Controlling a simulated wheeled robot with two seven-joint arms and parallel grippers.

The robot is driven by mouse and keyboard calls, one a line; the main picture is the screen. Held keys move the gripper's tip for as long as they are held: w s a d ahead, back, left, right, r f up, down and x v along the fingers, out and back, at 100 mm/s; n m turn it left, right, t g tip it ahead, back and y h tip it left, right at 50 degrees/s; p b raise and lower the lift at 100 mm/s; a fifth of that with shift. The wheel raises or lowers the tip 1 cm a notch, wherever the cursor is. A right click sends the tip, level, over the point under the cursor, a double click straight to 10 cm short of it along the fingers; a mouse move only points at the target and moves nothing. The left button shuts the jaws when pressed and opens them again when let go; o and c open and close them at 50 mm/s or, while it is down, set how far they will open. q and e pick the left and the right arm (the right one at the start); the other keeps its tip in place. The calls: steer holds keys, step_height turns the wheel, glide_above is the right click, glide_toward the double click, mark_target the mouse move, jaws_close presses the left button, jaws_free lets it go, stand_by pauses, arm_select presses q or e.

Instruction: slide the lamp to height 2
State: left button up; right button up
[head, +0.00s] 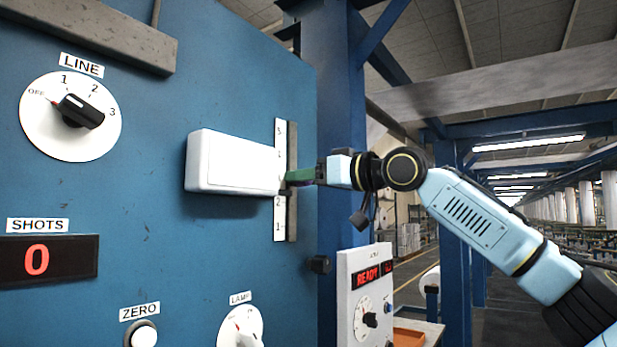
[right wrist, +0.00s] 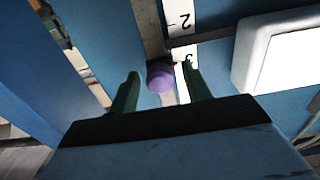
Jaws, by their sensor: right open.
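The lamp is a white box (head: 232,163) on the blue panel, beside a vertical slide rail (head: 292,215). A white numbered scale (head: 279,217) runs along the rail. A dark bar from the lamp crosses the scale between 2 and 3 in the right wrist view (right wrist: 205,37). My right gripper (head: 292,178) is at the rail, by the lamp's right end. In the right wrist view its open fingers (right wrist: 160,82) stand on either side of a purple round knob (right wrist: 160,77), with gaps visible. In the head view the fingers mostly hide the knob. My left gripper is out of view.
The panel carries a LINE dial (head: 70,117), a SHOTS display (head: 50,260) reading 0, a ZERO button (head: 144,334) and a LAMP dial (head: 240,328). A READY control box (head: 345,300) stands below my right arm. A blue post (head: 340,130) rises right of the panel.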

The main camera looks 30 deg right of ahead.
steer(key=shift+c, duration=0.5)
jaws_close()
stand_by(0.8)
